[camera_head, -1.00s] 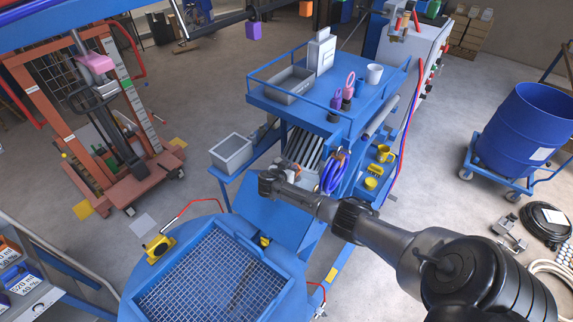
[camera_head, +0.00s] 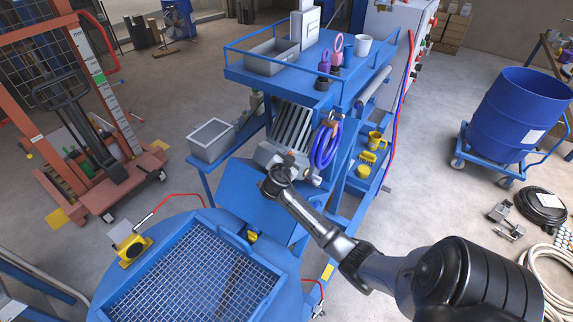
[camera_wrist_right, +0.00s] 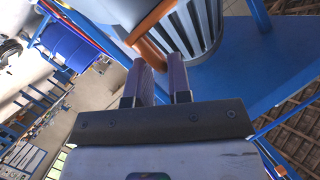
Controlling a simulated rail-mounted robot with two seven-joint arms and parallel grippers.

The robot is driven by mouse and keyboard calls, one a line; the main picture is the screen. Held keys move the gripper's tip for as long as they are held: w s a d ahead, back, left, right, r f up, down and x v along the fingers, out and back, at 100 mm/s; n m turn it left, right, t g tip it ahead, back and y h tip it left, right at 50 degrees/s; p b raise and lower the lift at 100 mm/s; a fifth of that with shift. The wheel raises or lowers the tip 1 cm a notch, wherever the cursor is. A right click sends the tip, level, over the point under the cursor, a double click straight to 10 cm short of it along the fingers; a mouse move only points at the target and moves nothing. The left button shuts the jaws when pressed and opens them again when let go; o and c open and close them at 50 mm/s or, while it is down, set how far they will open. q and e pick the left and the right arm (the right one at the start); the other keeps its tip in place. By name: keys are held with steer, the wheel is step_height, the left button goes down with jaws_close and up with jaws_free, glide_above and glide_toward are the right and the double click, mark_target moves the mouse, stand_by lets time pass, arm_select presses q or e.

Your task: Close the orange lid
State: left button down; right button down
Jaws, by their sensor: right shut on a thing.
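In the right wrist view, an orange bar (camera_wrist_right: 153,53) runs along the edge of a grey curved piece (camera_wrist_right: 104,20) and reaches down between the fingertips of my right gripper (camera_wrist_right: 161,67). The gripper is shut on this bar. In the head view, my right arm reaches in from the lower right to the grey slatted part of the blue machine. My right wrist (camera_head: 277,182) hides most of the gripper there, and the whole orange lid cannot be made out. My left gripper is not in view.
A blue tub with a metal grid (camera_head: 200,290) stands in front. A blue shelf (camera_head: 290,85) carries a grey bin, a white mug (camera_head: 363,46) and pink and purple tools. Blue hoses (camera_head: 326,145) hang beside the slats. A blue drum (camera_head: 520,110) stands on a cart at right.

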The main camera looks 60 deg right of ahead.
steer(key=shift+w+a+f+b, duration=0.1)
steer(key=shift+w+a+b, duration=0.1)
steer(key=shift+b, duration=0.15)
steer(key=shift+t, duration=0.3)
steer(key=c, duration=1.4)
jaws_free()
steer(key=shift+o, duration=1.2)
steer(key=shift+w+a, duration=0.1)
steer(key=shift+a, duration=0.05)
